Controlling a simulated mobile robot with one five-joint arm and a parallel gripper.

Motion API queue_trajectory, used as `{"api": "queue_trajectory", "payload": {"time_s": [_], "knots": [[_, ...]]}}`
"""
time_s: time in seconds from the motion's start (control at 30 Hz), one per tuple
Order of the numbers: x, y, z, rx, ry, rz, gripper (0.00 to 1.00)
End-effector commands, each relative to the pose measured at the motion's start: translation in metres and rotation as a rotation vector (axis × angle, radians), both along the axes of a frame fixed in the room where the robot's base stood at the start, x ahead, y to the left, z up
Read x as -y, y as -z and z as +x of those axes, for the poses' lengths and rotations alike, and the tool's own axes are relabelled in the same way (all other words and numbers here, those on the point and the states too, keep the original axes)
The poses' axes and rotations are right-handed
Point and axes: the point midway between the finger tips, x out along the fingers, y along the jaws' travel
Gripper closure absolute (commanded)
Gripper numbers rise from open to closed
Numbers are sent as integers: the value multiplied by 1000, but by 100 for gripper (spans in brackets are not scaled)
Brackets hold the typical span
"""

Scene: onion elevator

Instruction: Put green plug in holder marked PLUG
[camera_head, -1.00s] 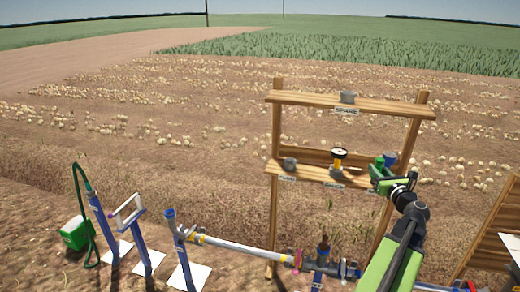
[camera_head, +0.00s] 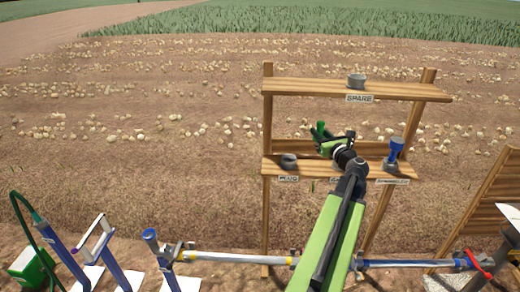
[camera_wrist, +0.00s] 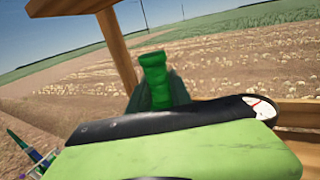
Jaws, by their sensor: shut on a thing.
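My gripper (camera_head: 323,146) is shut on the green plug (camera_head: 319,131) and holds it upright above the lower shelf, between the left and middle places. The plug also shows between the fingers in the wrist view (camera_wrist: 155,75). The grey holder marked PLUG (camera_head: 289,160) stands at the left end of the lower shelf, with its label (camera_head: 288,178) on the shelf's front edge. It looks empty, and the plug is to its right and higher. My arm hides the middle holder and most of its label.
A blue piece (camera_head: 395,152) stands in the right holder of the lower shelf. An empty grey holder marked SPARE (camera_head: 357,81) sits on the upper shelf (camera_head: 300,87). Wooden posts (camera_head: 268,130) flank the shelves.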

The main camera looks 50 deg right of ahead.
Motion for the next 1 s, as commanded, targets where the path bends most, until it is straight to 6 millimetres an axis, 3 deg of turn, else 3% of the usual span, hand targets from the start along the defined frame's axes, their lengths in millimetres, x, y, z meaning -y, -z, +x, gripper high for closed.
{"api": "queue_trajectory", "payload": {"time_s": [0.13,0.3,0.4,0.57,0.8,1.0], "knots": [[18,9,8,0,0,0,100],[64,28,33,-1,0,0,100],[73,30,39,-1,2,0,100],[59,42,51,-1,-1,0,100],[19,83,100,-1,-2,0,100],[-1,99,127,-1,1,0,100]]}}
